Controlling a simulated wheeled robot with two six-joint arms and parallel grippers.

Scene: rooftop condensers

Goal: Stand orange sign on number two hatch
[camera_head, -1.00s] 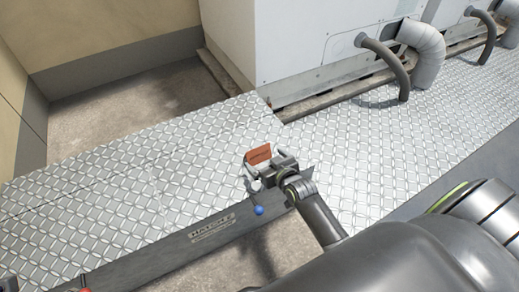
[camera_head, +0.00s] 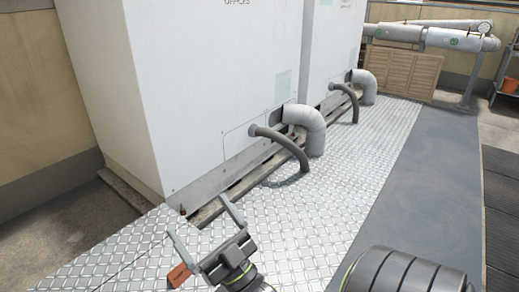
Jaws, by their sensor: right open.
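The orange sign (camera_head: 179,275) shows at the bottom of the view, on the diamond-patterned metal plate (camera_head: 130,238). The hatch label is out of view now. My left gripper is not in view.
White condenser cabinets (camera_head: 215,95) stand behind the plate, with bent grey pipes (camera_head: 311,128) and hoses at their base. A dark grey walkway (camera_head: 422,190) runs along the right. A slatted box (camera_head: 402,70) and large pipes stand at the back.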

